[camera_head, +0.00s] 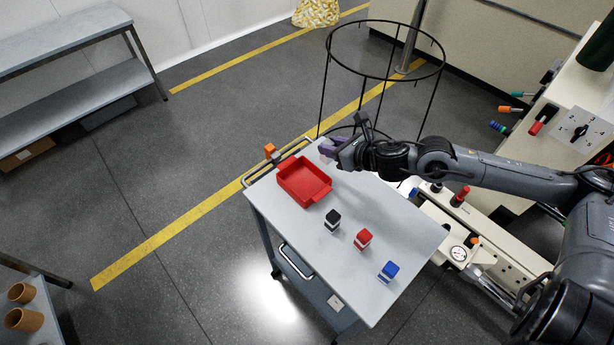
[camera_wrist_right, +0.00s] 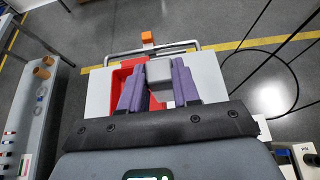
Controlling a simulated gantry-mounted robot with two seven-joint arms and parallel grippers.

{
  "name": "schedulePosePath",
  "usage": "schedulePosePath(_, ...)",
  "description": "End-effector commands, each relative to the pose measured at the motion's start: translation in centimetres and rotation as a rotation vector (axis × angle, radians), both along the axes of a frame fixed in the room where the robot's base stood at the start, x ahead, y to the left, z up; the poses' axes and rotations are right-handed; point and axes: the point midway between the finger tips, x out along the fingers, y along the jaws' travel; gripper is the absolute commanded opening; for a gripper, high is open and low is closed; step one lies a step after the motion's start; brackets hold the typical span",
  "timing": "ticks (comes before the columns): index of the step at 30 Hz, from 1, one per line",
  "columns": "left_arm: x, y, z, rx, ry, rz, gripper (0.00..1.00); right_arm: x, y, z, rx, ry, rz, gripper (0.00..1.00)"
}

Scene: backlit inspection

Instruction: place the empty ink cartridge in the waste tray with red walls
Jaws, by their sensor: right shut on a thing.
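The waste tray with red walls (camera_head: 289,189) sits on the cart top near its handle end. It also shows in the wrist view (camera_wrist_right: 117,78), partly behind my fingers. My right gripper (camera_head: 333,147) has purple fingers and is over the cart's far edge, up and right of the tray in the head view. In the wrist view my right gripper (camera_wrist_right: 159,85) is shut on a grey cartridge (camera_wrist_right: 159,72), held between the fingers. The cartridge is not clear in the head view. My left gripper is not in view.
On the cart top (camera_head: 408,228) stand a black cartridge (camera_head: 332,221), a red one (camera_head: 363,240) and a blue one (camera_head: 388,272) in a diagonal row. An orange block (camera_head: 270,150) is at the cart handle. A black wire hoop stand (camera_head: 327,80) stands behind the cart.

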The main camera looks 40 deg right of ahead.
Motion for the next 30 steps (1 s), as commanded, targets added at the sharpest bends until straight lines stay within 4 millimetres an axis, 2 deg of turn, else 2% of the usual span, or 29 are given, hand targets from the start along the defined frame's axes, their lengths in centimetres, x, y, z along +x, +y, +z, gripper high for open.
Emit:
schedulePosePath(11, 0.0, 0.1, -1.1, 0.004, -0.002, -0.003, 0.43, 1.7, 4.9, -3.0, 0.008, -0.003, 0.002, 0.02)
schedulePosePath(15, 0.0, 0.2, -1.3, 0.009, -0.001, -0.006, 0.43, 2.1, 6.1, -3.8, 0.005, -0.002, -0.001, 0.02)
schedulePosePath(21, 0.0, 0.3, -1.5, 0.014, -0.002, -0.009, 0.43, 2.2, 6.6, -4.5, 0.002, 0.002, 0.0, 0.02)
schedulePosePath(30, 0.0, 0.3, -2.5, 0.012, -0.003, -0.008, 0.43, 2.2, 6.6, -7.9, 0.003, 0.002, -0.001, 0.02)
